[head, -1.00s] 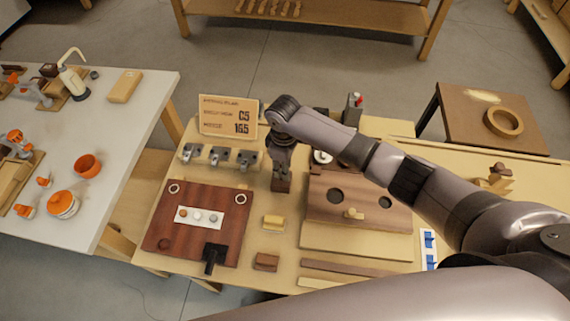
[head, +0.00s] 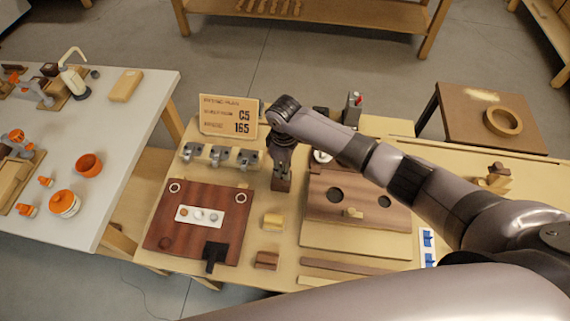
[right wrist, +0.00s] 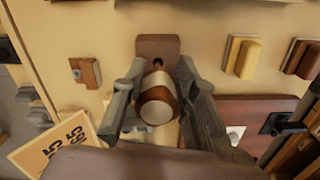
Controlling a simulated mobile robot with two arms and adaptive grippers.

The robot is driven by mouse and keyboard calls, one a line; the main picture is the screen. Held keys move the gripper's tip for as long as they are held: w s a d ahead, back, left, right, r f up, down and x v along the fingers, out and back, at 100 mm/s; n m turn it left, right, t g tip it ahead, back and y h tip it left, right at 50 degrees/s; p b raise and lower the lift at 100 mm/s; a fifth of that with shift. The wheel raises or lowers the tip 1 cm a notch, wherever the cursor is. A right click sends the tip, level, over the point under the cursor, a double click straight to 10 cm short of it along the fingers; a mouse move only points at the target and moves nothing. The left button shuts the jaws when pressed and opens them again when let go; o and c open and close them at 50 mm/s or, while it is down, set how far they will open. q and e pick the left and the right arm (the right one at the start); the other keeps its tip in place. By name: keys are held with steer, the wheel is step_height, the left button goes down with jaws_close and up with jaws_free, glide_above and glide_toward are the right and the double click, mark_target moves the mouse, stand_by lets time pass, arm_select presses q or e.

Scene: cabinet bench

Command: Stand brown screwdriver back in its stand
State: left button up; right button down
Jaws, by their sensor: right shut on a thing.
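My right gripper (head: 281,172) is shut on the brown screwdriver. In the right wrist view the screwdriver's brown and cream handle (right wrist: 156,103) sits between the two fingers (right wrist: 158,108), seen nearly end-on. A small brown wooden block (right wrist: 158,46), which looks like the stand, shows just beyond the handle. It also shows below the gripper in the head view (head: 281,185). The shaft and tip are hidden by the handle and gripper, so I cannot tell whether the tip is in the block. My left gripper is not in view.
A sign (head: 228,117) and a row of grey metal clamps (head: 219,155) stand left of the gripper. A dark red board (head: 187,240) lies front left. A brown board with holes (head: 330,210) lies to the right. A yellow block (head: 273,221) lies in front.

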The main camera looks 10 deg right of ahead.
steer(key=shift+p, duration=0.3)
stand_by(0.5)
steer(key=shift+f+b, duration=1.15)
steer(key=shift+f, duration=0.8)
stand_by(1.8)
steer(key=c, duration=1.2)
jaws_free()
steer(key=shift+o, duration=0.5)
steer(key=o, duration=0.3)
steer(key=shift+r, duration=0.2)
